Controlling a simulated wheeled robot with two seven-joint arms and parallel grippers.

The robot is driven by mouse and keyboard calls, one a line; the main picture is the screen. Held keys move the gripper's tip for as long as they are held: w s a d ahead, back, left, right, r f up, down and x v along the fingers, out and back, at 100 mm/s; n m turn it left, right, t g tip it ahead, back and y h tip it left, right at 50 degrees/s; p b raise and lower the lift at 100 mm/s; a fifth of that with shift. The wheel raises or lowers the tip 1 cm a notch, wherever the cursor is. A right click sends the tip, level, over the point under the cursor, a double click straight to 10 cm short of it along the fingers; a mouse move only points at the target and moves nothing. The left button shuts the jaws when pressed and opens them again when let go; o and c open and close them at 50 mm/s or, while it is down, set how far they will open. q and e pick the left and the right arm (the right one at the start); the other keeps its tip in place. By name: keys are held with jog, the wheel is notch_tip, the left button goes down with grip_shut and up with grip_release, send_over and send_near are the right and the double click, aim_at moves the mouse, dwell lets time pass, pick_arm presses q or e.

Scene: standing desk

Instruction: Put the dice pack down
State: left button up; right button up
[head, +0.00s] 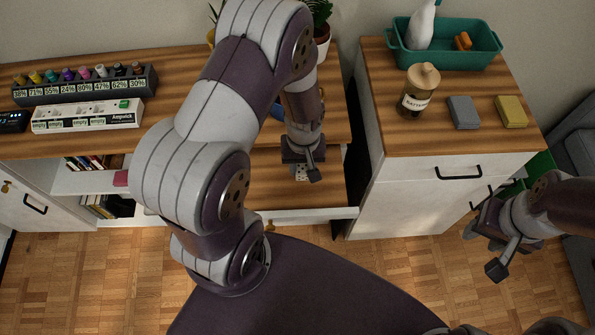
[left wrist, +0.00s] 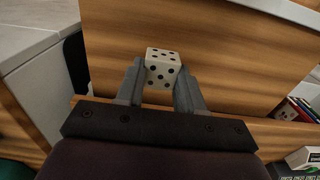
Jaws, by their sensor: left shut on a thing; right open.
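The dice pack (left wrist: 161,68) is a white block with black dots, held between the two grey fingers of my left gripper (left wrist: 160,85) in the left wrist view. In the head view my left gripper (head: 304,172) is over the wooden surface inside an open drawer (head: 260,185), and only a small part of the dice pack (head: 301,174) shows below the fingers. I cannot tell whether the pack touches the wood. My right gripper (head: 490,250) is open and empty at the right, above the floor.
A white cabinet (head: 400,200) stands right of the drawer, with a jar (head: 418,90), a grey block (head: 463,112), a yellow block (head: 511,111) and a green tub (head: 480,50) on top. A marker rack (head: 85,88) and a white power strip (head: 88,116) sit at the left. The drawer's left part is hidden by my arm.

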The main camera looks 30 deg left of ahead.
aim_at(300, 174)
pick_arm(q)
jog(key=shift+a+f, duration=0.25)
jog(key=shift+f, duration=0.1)
notch_tip(300, 174, down, 3)
jog(key=shift+f, duration=0.4)
jog(key=shift+f, duration=0.1)
jog(key=o, duration=1)
